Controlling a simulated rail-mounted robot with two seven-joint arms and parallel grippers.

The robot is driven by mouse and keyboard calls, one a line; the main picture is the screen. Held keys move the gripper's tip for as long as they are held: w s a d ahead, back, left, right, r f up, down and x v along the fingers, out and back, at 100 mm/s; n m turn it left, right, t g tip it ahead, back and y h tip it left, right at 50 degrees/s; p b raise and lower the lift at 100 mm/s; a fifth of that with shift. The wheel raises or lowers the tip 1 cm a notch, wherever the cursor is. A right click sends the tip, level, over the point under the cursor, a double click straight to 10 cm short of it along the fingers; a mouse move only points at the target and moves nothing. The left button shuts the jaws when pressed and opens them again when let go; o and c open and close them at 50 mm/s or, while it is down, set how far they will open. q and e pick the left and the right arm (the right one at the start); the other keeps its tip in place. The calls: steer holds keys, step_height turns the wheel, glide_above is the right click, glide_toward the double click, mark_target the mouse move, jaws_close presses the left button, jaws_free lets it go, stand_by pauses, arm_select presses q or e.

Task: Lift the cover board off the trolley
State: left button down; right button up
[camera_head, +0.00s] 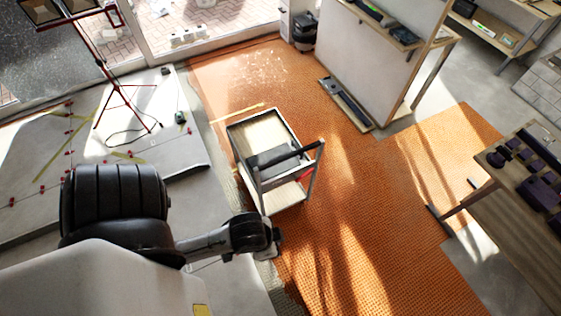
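The trolley (260,183) stands left of centre on the orange mat, with a metal frame and a dark push handle (292,156) on its right side. A light wood-coloured board (259,133) lies in its top; I take this for the cover board, but cannot tell it surely from the trolley's own deck. A grey flat piece (275,155) lies over its near part. My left arm reaches in from the lower left. Its dark end, with the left gripper (275,250), is below and apart from the trolley; its fingers cannot be made out. My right gripper is out of view.
A red tripod work light (112,85) stands on the grey tiled floor at left. A white partition (365,62) with a shelf stands behind the trolley. A wooden table (525,225) with dark purple items is at right. Orange matting (370,215) between trolley and table is clear.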

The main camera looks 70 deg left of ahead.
arm_select(q)
steer(key=c, duration=1.8)
jaws_free()
steer(key=o, duration=0.9)
steer(key=shift+a, duration=0.1)
